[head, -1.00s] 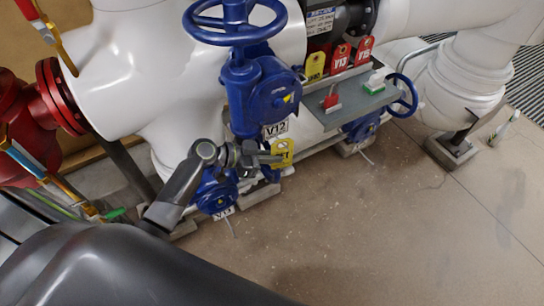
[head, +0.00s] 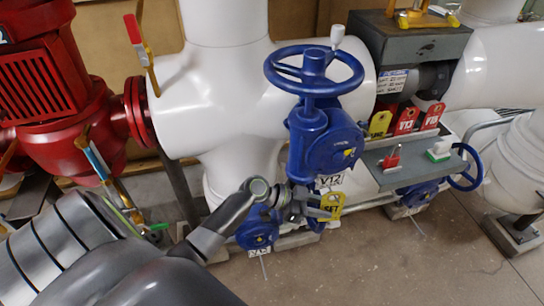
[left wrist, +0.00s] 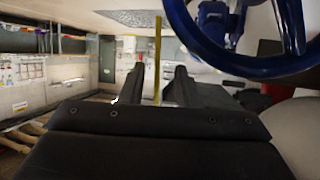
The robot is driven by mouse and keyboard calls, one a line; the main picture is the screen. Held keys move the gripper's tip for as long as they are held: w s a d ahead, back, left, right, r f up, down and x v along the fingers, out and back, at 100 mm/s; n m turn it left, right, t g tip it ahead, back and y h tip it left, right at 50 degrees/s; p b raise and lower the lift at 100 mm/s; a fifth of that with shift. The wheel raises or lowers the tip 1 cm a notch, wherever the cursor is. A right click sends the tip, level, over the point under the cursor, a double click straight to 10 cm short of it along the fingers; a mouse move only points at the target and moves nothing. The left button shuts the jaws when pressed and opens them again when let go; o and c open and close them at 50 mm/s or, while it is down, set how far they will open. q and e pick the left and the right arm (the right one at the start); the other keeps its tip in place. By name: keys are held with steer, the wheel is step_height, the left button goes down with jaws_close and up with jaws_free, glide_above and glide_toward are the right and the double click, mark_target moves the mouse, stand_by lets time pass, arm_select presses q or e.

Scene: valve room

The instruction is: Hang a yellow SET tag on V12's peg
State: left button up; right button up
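The V12 label (head: 329,181) hangs on the blue valve (head: 322,145) with a large handwheel (head: 313,72). A yellow SET tag (head: 332,204) is just below that label. My left gripper (head: 322,209) is at the tag. In the left wrist view the tag (left wrist: 158,50) stands edge-on between my two fingers (left wrist: 157,88), with a gap visible on each side, so the gripper looks open around it. V12's peg is not clearly visible; I cannot tell whether the tag hangs on it. My right gripper is in neither view.
A grey shelf (head: 412,172) right of the valve carries a red item (head: 391,158) and a green-and-white item (head: 439,150). Behind it hang another yellow tag (head: 379,123) and red tags (head: 405,119). A lower blue valve (head: 257,230) sits beneath my left arm. Floor (head: 380,265) at front right is clear.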

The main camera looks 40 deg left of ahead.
arm_select(q)
steer(key=b+v, duration=0.1)
steer(key=v, duration=1.6)
steer(key=shift+s+a, duration=0.15)
steer(key=shift+s, duration=0.05)
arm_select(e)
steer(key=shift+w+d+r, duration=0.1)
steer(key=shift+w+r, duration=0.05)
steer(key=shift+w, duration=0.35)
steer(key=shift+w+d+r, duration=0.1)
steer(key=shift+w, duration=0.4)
